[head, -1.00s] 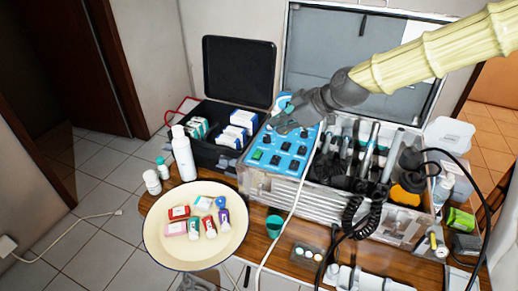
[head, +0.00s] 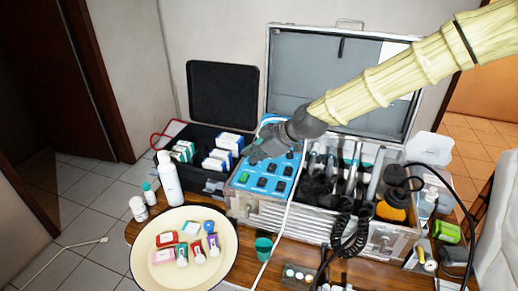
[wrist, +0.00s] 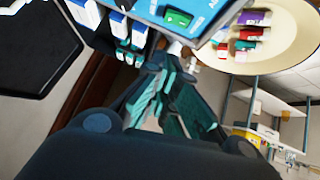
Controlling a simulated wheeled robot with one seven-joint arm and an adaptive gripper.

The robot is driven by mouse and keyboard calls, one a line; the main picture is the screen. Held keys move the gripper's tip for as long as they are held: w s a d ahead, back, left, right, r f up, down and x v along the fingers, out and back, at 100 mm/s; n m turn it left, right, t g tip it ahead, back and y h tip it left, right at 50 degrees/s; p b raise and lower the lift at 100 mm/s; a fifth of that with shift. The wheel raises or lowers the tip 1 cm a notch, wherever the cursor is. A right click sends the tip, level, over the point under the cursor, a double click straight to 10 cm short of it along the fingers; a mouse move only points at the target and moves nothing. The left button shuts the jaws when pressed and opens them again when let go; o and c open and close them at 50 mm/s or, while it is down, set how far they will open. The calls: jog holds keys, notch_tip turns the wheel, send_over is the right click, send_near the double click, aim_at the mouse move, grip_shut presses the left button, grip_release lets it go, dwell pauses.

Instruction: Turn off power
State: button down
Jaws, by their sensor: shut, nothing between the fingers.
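The portable dental unit is an open silver case with a blue control panel (head: 252,208) at its left end. The panel carries several dark switches and one green switch (head: 244,178). The green switch also shows in the wrist view (wrist: 178,18), near the top edge. My gripper (head: 254,157) is shut and empty. In the head view it hangs over the upper left part of the panel, just above the green switch, and hides part of the panel. Its teal fingers show in the wrist view (wrist: 170,100). I cannot tell whether they touch the panel.
A black case (head: 183,172) with small boxes stands left of the panel. A cream basin (head: 146,244) with small packs is in front. A white bottle (head: 167,180) and a green cup (head: 263,248) stand nearby. A white hose crosses the panel's right side. Handpieces and cords fill the silver case.

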aim_at(245, 176)
jog(key=x, duration=0.4)
jog(key=shift+a+p, duration=0.1)
jog(key=shift+p, duration=0.25)
jog(key=shift+w+f+p, duration=0.2)
jog(key=shift+f+p, duration=0.05)
jog(key=shift+f, duration=0.8)
jog(key=shift+w+f+p, duration=0.2)
jog(key=shift+f+p, duration=0.05)
jog(key=shift+f, duration=0.75)
